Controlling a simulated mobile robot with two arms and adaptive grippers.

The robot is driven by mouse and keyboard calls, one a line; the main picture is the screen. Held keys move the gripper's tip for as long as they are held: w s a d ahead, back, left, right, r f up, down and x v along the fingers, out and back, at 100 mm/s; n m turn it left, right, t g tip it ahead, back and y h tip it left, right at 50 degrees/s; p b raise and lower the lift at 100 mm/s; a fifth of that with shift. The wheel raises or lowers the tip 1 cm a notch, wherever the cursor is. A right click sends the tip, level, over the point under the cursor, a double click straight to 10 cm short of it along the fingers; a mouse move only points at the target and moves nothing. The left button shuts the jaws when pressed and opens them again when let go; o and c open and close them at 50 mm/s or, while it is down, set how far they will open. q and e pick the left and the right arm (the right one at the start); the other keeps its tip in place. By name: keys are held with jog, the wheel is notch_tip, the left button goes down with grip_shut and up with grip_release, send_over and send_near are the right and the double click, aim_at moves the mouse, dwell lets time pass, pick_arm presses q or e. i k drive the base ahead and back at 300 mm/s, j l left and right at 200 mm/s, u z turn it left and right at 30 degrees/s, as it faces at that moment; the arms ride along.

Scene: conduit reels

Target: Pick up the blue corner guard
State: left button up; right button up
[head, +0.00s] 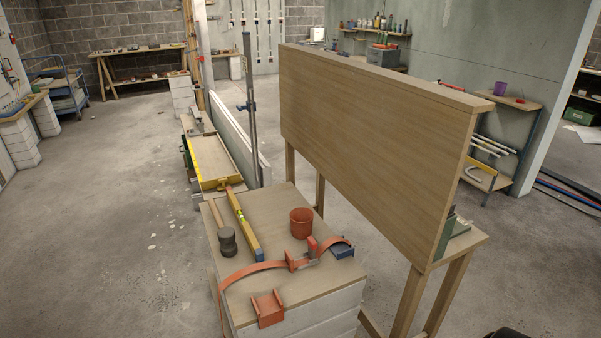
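The blue corner guard (342,251) is a small dark blue piece on the wooden top of the near workbench (310,281), close to its right edge. The orange strap (255,267) of a band clamp runs across the bench, and its right end lies by the blue guard and partly covers it. An orange corner guard (267,309) sits at the bench's front edge. Neither of my grippers is in view.
A red cup (301,222), a yellow level (242,223) and a mallet (227,241) share the benchtop. A tall upright wooden panel (375,140) on legs stands close on the bench's right. Open concrete floor (110,220) lies to the left.

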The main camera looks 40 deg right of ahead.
aim_at(341, 250)
jog(key=z, duration=1.55)
jog(key=i+j+z, duration=0.25)
jog(key=j+z, duration=0.1)
jog(key=z, duration=0.15)
